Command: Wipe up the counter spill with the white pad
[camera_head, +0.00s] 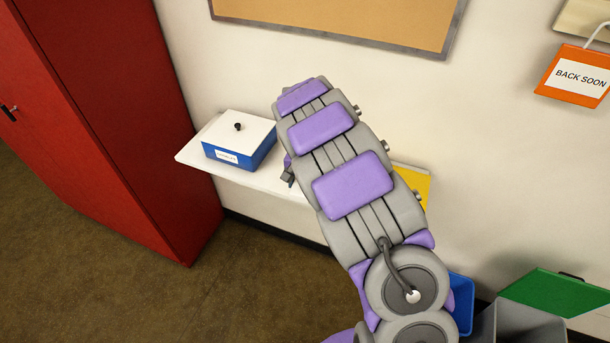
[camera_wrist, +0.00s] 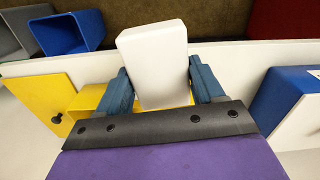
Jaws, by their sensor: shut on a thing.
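The white pad (camera_wrist: 157,62) is a plain white block between the two blue fingers of my gripper (camera_wrist: 160,90) in the wrist view. The gripper is shut on it, and the pad sticks out past the fingertips. The white counter (camera_head: 190,155) is a narrow shelf along the wall in the head view, and it also shows in the wrist view (camera_wrist: 231,57). My arm covers the middle of the counter in the head view, with the gripper and pad mostly hidden behind it. I cannot make out a spill in either view.
A blue box with a white lid (camera_head: 240,139) stands on the counter's left part. A yellow box (camera_head: 413,183) is partly behind my arm at the right. A red cabinet (camera_head: 105,120) stands at left. Blue and grey bins (camera_head: 525,322) are on the floor at lower right.

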